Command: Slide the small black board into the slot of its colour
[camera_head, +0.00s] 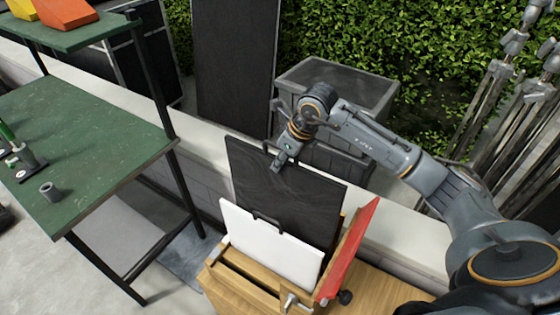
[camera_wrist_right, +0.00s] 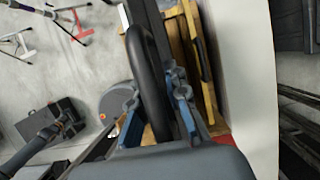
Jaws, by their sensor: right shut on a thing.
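The small black board (camera_head: 285,190) stands nearly upright behind a white board (camera_head: 270,245) at the wooden slotted rack (camera_head: 240,288). My right gripper (camera_head: 281,160) is shut on the handle at the black board's top edge. In the right wrist view, the blue-padded fingers of this gripper (camera_wrist_right: 158,108) close around the dark handle (camera_wrist_right: 145,62). A red board (camera_head: 350,250) stands tilted at the rack's right side. The black board's lower edge is hidden behind the white board, so I cannot tell whether it sits in a slot. My left gripper is not in view.
A green-topped workbench (camera_head: 95,135) stands at the left, with a small grey cylinder (camera_head: 51,192) near its corner. A low pale wall (camera_head: 400,228) runs behind the rack. A grey bin (camera_head: 340,85) and tall dark panel (camera_head: 235,60) stand beyond it.

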